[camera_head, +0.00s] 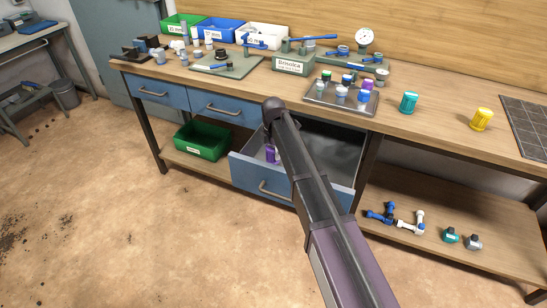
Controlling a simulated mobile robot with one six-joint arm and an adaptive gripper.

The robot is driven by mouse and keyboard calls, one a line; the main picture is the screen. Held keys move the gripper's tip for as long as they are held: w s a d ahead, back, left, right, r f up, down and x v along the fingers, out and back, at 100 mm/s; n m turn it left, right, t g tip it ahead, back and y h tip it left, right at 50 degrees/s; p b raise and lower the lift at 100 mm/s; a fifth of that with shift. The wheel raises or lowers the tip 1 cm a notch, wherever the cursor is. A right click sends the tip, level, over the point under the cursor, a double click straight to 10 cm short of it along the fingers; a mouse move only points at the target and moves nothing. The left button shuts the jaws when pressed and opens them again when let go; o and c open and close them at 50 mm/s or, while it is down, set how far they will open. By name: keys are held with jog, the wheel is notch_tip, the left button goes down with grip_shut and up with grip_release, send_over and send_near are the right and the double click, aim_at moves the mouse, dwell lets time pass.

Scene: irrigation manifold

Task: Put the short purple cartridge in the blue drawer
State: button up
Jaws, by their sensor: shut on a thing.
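A purple cartridge (271,154) shows over the open blue drawer (262,187), close to the left edge of my arm. My gripper (274,147) is mostly hidden behind my arm and is shut on this cartridge. The drawer is pulled out below the workbench, and its grey inside shows right of my arm. I cannot tell whether the cartridge touches the drawer floor. Another purple item (367,84) stands in the metal tray (340,106) on the bench.
Two blue drawers (160,93) are shut at the left. A green bin (202,139) stands on the lower shelf beside the open drawer. A teal jar (409,102) and a yellow jar (481,119) stand on the bench. Valve parts (411,223) lie on the lower right shelf.

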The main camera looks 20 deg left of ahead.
jog(key=shift+f+b, duration=0.3)
jog(key=shift+f, duration=0.25)
jog(key=shift+f, duration=0.15)
jog(key=o, duration=1.2)
jog(key=shift+r, duration=0.25)
notch_tip(320, 180, up, 12)
jog(key=p, duration=1.2)
jog(key=shift+d, duration=0.15)
